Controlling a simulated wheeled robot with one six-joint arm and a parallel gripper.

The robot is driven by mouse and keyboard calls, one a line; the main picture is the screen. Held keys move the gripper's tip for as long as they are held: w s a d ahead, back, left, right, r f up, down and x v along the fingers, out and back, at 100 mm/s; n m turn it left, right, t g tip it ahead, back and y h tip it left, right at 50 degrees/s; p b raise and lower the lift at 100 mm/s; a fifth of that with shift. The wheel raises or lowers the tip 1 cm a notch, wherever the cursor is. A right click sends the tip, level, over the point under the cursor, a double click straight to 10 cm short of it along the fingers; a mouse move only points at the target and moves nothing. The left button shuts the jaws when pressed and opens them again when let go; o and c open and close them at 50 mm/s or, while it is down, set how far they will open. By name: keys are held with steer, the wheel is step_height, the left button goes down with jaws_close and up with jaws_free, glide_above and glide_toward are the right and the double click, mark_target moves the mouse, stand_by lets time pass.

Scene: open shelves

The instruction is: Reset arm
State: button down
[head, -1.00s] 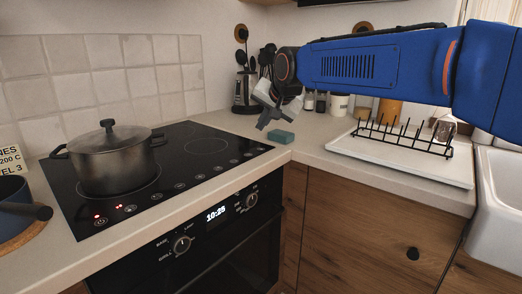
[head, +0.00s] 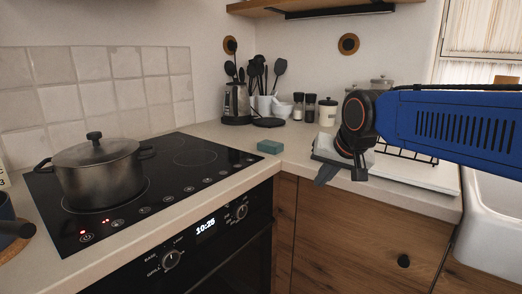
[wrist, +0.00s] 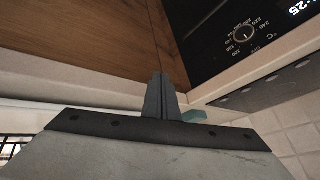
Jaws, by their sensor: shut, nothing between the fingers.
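My gripper (head: 326,172) hangs at the end of my blue arm, in front of the worktop corner in the head view. Its fingers point down and to the left. In the wrist view, my gripper (wrist: 160,92) shows its two dark fingers closed together with nothing between them. A green sponge (head: 270,147) lies on the worktop to the left of the gripper, apart from it. It also shows in part beside the fingers in the wrist view (wrist: 195,115).
A lidded pot (head: 98,176) stands on the black cooktop (head: 200,170), left. A drying rack (head: 408,155) on a white tray (head: 440,180) is partly behind my arm. Utensils, a kettle (head: 236,104) and jars line the back. A white sink (head: 492,195) is at right.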

steer(key=s+d+f, duration=0.4)
steer(key=s+f, duration=0.1)
steer(key=s, duration=0.3)
steer(key=s+d+f+n+g+h, duration=0.1)
steer(key=s+d+f, duration=0.3)
steer(key=s+f, duration=0.2)
steer(key=s+d+f+n+g+h, duration=0.1)
steer(key=s+d+f, duration=0.4)
steer(key=s, duration=0.5)
steer(key=shift+f, duration=0.6)
steer(key=shift+w, duration=0.1)
